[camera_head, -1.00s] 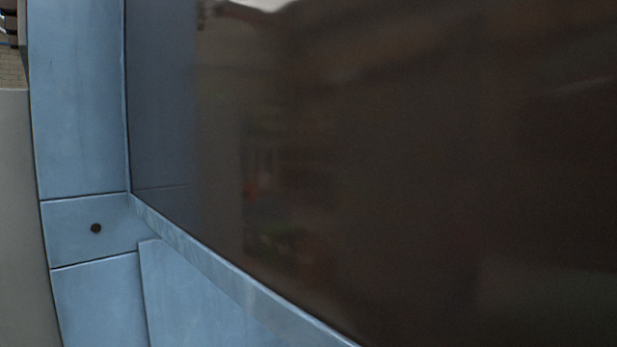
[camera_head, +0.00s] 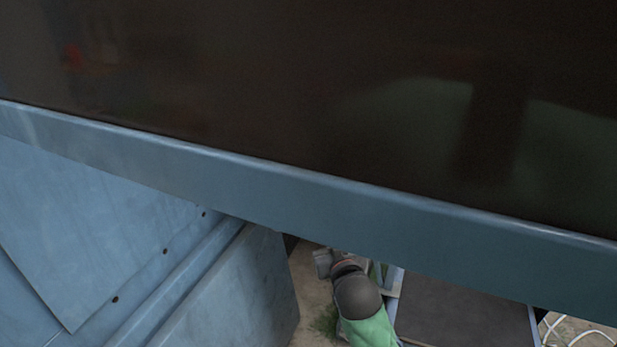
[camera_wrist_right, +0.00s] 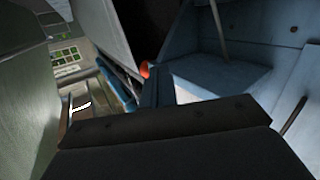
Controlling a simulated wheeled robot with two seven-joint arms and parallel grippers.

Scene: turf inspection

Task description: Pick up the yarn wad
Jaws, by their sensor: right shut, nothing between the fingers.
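I cannot make out the yarn wad in either view. My right gripper (camera_wrist_right: 165,124) shows as a dark, broad shape across the bottom of the right wrist view. It is shut, with nothing held. A small orange-red thing (camera_wrist_right: 145,70) shows beyond it, partly hidden by a pale panel edge; I cannot tell what it is. My left gripper is not in view.
A large dark glossy panel with a blue frame (camera_head: 300,190) fills most of the head view. Blue panels (camera_head: 90,230) stand at lower left. A dark grey dome on a green part (camera_head: 357,296) shows below the frame. White cables (camera_head: 575,332) lie lower right. Blue surfaces (camera_wrist_right: 215,80) stand close in the wrist view.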

